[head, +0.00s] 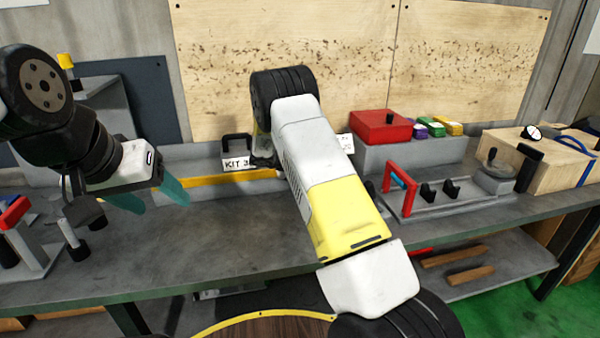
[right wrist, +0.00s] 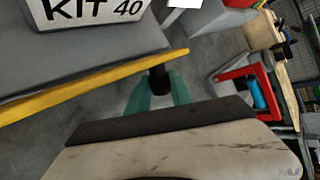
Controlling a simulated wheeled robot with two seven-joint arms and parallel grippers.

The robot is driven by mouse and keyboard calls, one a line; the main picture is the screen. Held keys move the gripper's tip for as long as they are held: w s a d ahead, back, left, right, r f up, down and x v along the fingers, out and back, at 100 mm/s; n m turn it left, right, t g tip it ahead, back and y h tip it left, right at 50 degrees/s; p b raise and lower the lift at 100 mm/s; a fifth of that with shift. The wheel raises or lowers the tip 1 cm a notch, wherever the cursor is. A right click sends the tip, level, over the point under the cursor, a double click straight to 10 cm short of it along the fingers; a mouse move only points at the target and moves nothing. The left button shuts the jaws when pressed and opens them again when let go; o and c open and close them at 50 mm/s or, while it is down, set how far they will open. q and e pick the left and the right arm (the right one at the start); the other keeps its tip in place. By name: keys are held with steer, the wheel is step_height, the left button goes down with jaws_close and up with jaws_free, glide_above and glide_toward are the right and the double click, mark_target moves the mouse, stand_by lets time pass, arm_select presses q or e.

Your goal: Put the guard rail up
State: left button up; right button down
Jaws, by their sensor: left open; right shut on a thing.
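The guard rail appears to be the yellow bar (head: 225,177), which runs along the front of a grey ledge at the back of the bench. In the right wrist view the yellow bar (right wrist: 95,88) crosses the left half, with a short black handle (right wrist: 160,84) near its right end. My right gripper (right wrist: 160,92) is shut on this handle, one teal finger on each side. In the head view my right arm hides the handle and the fingertips. My left gripper (head: 150,196) is open and empty above the left part of the bench.
A KIT-labelled block (head: 237,162) stands just behind the bar. A red-framed fixture (head: 402,188) with a blue piece stands on the bench right of my right arm. A red box (head: 380,127) sits behind it. The bench top (head: 215,235) is clear at centre left.

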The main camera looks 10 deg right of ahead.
steer(key=shift+w+a+r+n+g, duration=0.1)
steer(key=shift+w+r+n+g, duration=0.3)
steer(key=shift+g, duration=0.35)
steer(key=shift+w+r+n+g, duration=0.25)
steer(key=shift+r+n+g, duration=0.15)
steer(key=shift+g, duration=0.35)
steer(key=c, duration=1.1)
jaws_free()
steer(key=shift+c, duration=0.2)
steer(key=v, duration=0.7)
steer(key=shift+a+r, duration=0.25)
steer(key=shift+r, duration=0.05)
